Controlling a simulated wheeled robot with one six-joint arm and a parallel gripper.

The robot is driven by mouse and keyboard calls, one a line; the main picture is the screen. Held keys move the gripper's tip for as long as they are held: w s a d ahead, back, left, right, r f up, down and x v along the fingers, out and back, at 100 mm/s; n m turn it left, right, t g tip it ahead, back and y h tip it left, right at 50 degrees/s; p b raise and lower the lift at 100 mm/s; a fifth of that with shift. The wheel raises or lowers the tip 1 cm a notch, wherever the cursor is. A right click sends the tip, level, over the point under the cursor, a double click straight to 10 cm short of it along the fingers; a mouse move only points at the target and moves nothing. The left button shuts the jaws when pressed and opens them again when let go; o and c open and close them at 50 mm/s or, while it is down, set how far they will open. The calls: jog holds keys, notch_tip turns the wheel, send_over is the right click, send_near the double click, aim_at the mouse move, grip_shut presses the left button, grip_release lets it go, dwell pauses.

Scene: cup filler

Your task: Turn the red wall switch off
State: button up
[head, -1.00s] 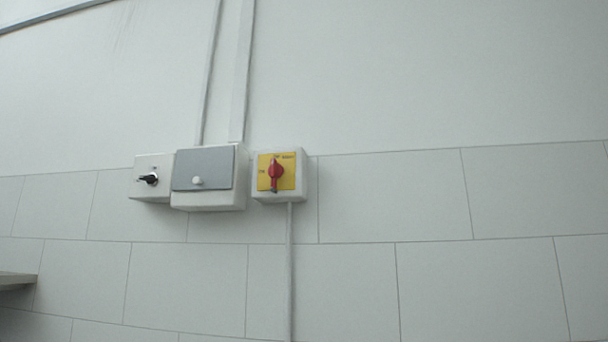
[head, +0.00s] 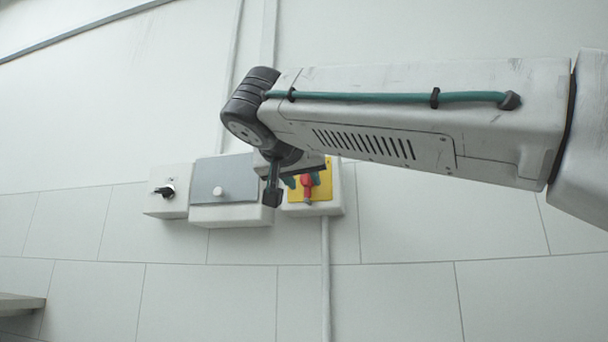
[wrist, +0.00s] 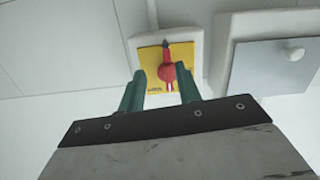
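The red switch (head: 307,187) is a rotary knob on a yellow plate (head: 325,190) on a white wall box (head: 336,203). Its handle points down in the head view. In the wrist view the knob (wrist: 168,74) shows upright along its length, on the yellow plate (wrist: 150,58). My gripper (wrist: 163,80) is open, its two green fingers apart with the knob seen between their tips. In the head view my gripper (head: 290,183) is in front of the switch box and partly covers it. I cannot tell whether either finger touches the knob.
A grey-lidded box (head: 223,180) with a white knob stands just left of the switch box. A smaller white box with a black knob (head: 165,190) is further left. Conduits (head: 325,280) run up and down the tiled wall. A shelf edge (head: 20,302) shows at lower left.

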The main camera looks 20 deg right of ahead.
aim_at(307, 181)
notch_tip(307, 181, up, 4)
jog(key=a+m+t, duration=0.1)
jog(key=a, duration=0.1)
jog(key=x, duration=0.7)
jog(key=shift+d+r+h, duration=0.4)
jog(key=shift+d, duration=0.15)
jog(key=shift+c, duration=0.3)
grip_shut()
